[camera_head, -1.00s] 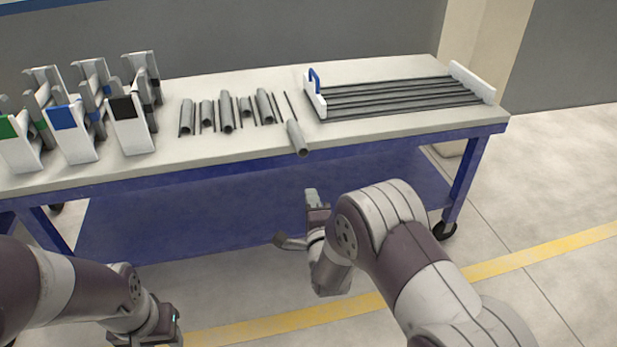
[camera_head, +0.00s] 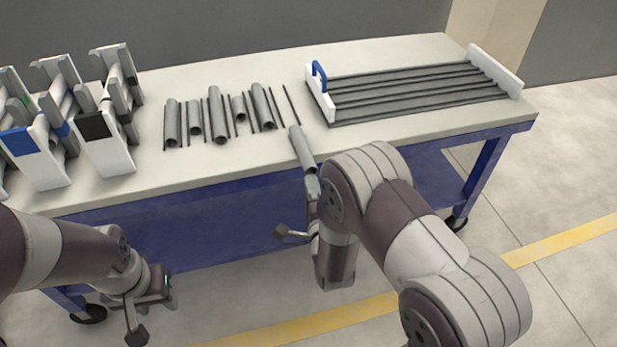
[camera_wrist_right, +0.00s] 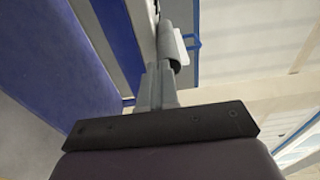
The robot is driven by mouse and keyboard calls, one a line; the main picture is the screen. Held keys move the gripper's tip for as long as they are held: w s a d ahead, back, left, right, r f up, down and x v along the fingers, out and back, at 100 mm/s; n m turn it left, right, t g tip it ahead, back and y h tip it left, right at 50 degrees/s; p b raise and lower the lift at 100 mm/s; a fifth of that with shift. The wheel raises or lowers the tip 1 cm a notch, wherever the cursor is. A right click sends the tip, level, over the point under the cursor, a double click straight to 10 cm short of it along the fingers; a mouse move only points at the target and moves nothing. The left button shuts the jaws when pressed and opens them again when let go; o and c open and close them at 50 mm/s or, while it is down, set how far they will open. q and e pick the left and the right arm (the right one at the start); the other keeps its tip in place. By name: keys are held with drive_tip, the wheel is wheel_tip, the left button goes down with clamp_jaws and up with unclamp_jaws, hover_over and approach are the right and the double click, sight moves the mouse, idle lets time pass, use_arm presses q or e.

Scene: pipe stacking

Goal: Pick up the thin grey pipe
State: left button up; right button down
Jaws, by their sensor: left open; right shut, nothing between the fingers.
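Several thin dark-grey pipes lie among wider grey pipes on the table; one thin pipe (camera_head: 291,104) is at the right end of the row. I cannot tell which thin one is meant. A wider grey pipe (camera_head: 301,148) lies at the table's front edge. My right gripper (camera_head: 312,186) is shut and empty, just in front of this pipe's near end. In the right wrist view, the closed fingers (camera_wrist_right: 158,85) point towards a grey pipe (camera_wrist_right: 168,45); contact is unclear. My left gripper (camera_head: 158,288) is open, low in front of the table, its fingers partly hidden.
The table (camera_head: 400,137) has a pale top and blue frame. A rack (camera_head: 328,108) with white ends and a blue handle holds long dark bars at right. White-and-grey holders (camera_head: 108,150) stand at left. The front strip between holders and wide pipe is clear.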

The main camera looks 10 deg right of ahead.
drive_tip(key=shift+w, duration=0.2)
drive_tip(key=shift+w, duration=0.1)
drive_tip(key=shift+w+d, duration=0.1)
drive_tip(key=shift+w, duration=0.65)
